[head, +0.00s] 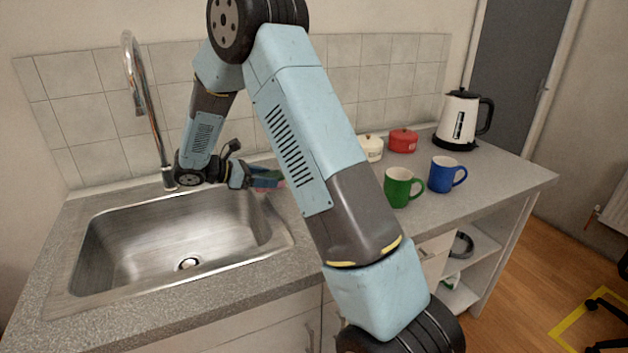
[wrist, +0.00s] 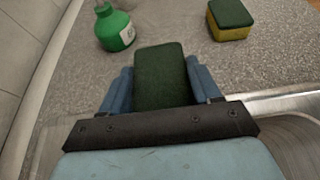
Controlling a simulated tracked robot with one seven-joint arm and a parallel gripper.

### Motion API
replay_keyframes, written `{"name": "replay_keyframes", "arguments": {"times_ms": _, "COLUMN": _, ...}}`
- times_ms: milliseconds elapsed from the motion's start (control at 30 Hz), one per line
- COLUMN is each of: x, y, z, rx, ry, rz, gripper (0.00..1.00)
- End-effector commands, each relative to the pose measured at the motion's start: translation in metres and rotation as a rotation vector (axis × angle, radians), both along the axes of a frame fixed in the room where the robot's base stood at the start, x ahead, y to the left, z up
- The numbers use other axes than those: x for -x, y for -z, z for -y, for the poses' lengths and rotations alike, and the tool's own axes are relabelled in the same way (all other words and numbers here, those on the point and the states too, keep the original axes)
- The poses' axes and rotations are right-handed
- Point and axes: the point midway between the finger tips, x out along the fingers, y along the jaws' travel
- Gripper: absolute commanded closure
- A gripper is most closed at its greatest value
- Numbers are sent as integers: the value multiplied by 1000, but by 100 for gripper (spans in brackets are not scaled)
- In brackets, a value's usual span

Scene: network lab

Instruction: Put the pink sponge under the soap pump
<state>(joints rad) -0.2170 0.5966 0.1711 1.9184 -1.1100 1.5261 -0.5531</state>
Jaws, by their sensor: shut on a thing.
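My gripper (head: 266,178) is at the back right corner of the sink, level with the counter. In the wrist view my gripper (wrist: 160,85) is shut on a sponge (wrist: 163,72) with a dark green scouring top. A little pink of this sponge (head: 282,184) shows in the head view, so it is the pink sponge; its underside is hidden. The soap pump, a green bottle (wrist: 117,32) with a white label, stands on the counter ahead and left of the held sponge, apart from it. In the head view my arm hides the bottle.
A yellow sponge (wrist: 230,22) with a green top lies on the counter, right of the bottle. The steel sink (head: 170,235) and tap (head: 145,105) are at left. Green (head: 402,188) and blue (head: 446,174) mugs, small pots (head: 403,141) and a kettle (head: 461,118) stand right.

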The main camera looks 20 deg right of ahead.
Motion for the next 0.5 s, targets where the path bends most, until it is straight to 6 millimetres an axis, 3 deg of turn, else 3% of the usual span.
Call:
{"name": "replay_keyframes", "arguments": {"times_ms": 100, "x": 1, "y": -1, "z": 31, "rx": 0, "ry": 8, "rz": 0, "gripper": 70}}
{"name": "replay_keyframes", "arguments": {"times_ms": 500, "x": 2, "y": 0, "z": 117, "rx": -1, "ry": 9, "rz": 0, "gripper": 70}}
